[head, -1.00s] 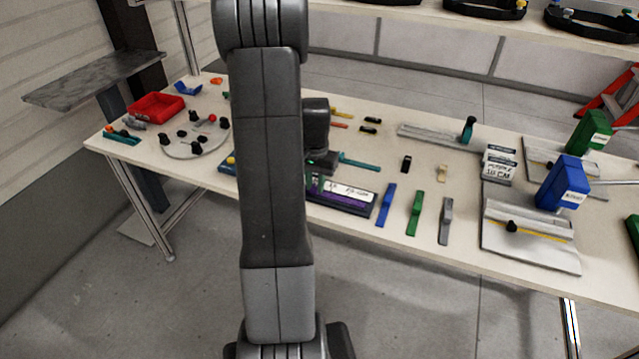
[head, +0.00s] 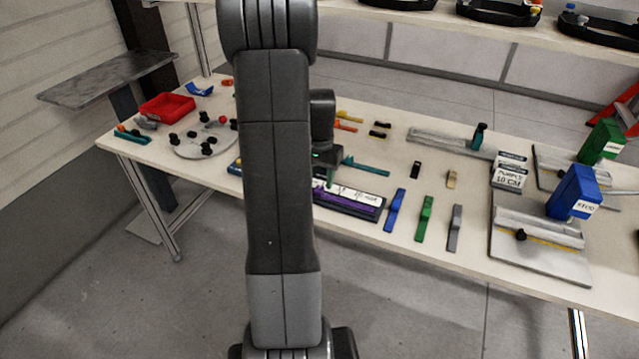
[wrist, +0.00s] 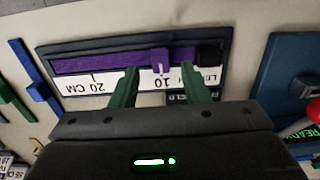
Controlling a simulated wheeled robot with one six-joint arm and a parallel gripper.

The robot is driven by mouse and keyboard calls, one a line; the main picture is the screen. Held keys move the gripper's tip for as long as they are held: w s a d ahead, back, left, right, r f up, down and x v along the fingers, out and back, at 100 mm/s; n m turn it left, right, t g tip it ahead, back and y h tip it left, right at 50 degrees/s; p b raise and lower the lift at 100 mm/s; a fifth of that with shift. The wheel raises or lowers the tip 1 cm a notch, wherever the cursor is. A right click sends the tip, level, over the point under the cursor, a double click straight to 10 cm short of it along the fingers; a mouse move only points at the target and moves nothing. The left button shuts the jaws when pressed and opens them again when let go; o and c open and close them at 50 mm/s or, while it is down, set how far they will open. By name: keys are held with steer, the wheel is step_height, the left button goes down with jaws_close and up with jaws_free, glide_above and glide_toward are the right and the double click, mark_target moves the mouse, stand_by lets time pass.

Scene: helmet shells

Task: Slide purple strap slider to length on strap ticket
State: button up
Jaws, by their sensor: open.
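The purple strap (wrist: 115,61) lies along a dark board (wrist: 45,62) with a white length scale, reading upside down with 10 and 20 CM marks in the wrist view. The purple slider (wrist: 161,60) sits on the strap near the 10 mark. My gripper (wrist: 159,68) is open, its green fingertips on either side of the slider with gaps showing. Whether they touch the board cannot be told. In the head view my arm partly hides the board (head: 350,202). A white ticket (head: 508,180) reading PURPLE 10 CM stands to the right on the table.
Blue (head: 395,211), green (head: 425,218) and grey (head: 455,228) strips lie right of the board. A blue block with a red knob (wrist: 314,112) is at the wrist view's right edge. A teal strip (head: 365,166) lies behind the board.

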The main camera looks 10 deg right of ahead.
mark_target(323, 195)
step_height(323, 195, up, 11)
stand_by(0.3)
step_height(323, 195, down, 14)
steer(key=shift+d+r, duration=0.1)
steer(key=shift+s+d, duration=0.4)
steer(key=shift+d, duration=0.05)
steer(key=shift+a, duration=0.1)
stand_by(0.4)
